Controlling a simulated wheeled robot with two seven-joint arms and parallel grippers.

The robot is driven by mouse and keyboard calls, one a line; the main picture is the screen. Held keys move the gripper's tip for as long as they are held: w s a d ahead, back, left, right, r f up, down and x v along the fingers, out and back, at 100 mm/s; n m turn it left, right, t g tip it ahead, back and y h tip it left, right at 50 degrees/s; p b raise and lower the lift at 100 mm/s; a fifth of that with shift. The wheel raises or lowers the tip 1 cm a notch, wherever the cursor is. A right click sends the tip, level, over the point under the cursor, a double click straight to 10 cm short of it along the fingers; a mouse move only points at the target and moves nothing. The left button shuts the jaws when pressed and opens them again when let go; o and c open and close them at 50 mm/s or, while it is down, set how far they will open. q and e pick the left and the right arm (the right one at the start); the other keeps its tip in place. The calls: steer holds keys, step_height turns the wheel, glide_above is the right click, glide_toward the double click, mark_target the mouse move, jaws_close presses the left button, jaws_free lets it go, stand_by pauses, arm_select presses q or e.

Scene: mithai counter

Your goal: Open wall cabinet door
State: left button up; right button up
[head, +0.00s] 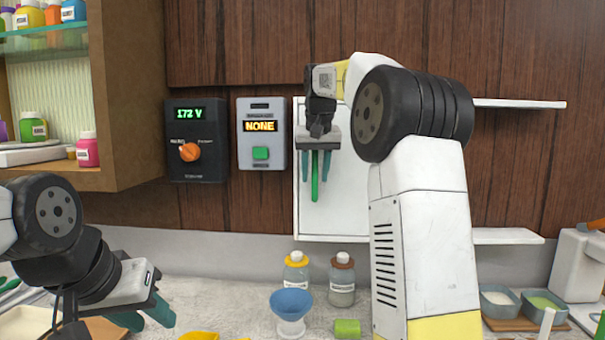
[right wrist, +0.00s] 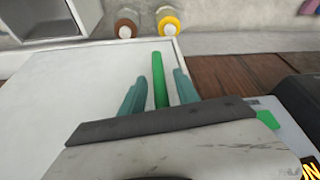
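The wall cabinet door (head: 345,200) is a flat white panel on the wood wall, partly hidden by my right arm; it looks closed. It fills much of the right wrist view (right wrist: 70,95). Its upright green bar handle (head: 315,178) also shows in the right wrist view (right wrist: 159,78). My right gripper (head: 316,168) is in front of the door. Its two teal fingers stand on either side of the handle, with a gap on each side in the right wrist view (right wrist: 158,92). My left gripper (head: 146,314) is low at the left, over the counter, empty, its fingers apart.
Left of the door are a grey panel reading NONE (head: 261,134) and a black panel with an orange knob (head: 195,141). Two capped bottles (head: 342,282) and a blue-topped bowl (head: 291,305) stand on the counter below. An open shelf unit (head: 130,95) juts out at left.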

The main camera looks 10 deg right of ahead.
steer(key=shift+c, duration=0.5)
jaws_close()
stand_by(1.0)
